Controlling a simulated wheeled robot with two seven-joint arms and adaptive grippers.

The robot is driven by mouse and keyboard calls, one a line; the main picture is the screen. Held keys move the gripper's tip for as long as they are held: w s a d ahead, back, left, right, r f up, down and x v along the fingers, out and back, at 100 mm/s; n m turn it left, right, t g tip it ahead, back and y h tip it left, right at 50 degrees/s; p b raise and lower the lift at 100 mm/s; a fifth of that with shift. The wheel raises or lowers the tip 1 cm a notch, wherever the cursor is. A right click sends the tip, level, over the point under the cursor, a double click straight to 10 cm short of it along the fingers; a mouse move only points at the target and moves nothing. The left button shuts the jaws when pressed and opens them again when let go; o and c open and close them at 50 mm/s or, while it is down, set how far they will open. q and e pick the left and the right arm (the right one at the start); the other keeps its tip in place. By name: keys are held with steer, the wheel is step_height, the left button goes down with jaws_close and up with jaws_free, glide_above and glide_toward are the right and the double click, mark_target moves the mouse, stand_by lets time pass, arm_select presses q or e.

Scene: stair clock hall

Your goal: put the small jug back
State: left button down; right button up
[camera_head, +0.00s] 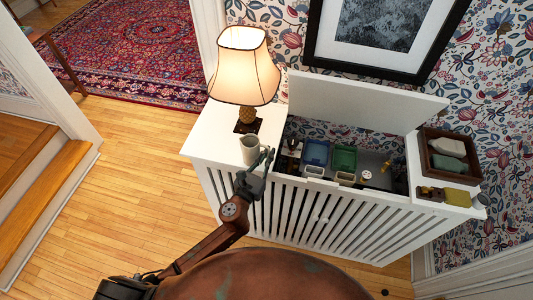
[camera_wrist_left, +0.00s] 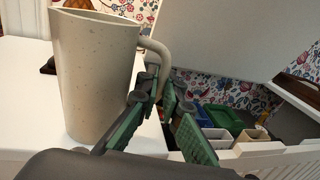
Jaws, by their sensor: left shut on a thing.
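The small jug (camera_head: 249,150) is cream and speckled, upright, at the front left of the white cabinet's top (camera_head: 205,140), in front of the lamp. In the left wrist view the jug (camera_wrist_left: 95,75) fills the left side, its handle (camera_wrist_left: 157,50) toward my gripper. My left gripper (camera_head: 262,162) comes from the front right of the jug. In the wrist view its green-padded fingers (camera_wrist_left: 158,100) are shut on the lower part of the handle. I cannot tell whether the jug's base touches the top. My right gripper is not in view.
A lit lamp (camera_head: 245,70) stands close behind the jug. The cabinet's lid (camera_head: 360,100) is raised, showing blue (camera_head: 316,153) and green (camera_head: 344,158) bins inside. A brown tray (camera_head: 430,165) sits on the right end. Bare white top lies left of the jug.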

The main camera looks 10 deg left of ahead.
arm_select(q)
steer(key=c, duration=2.1)
jaws_free()
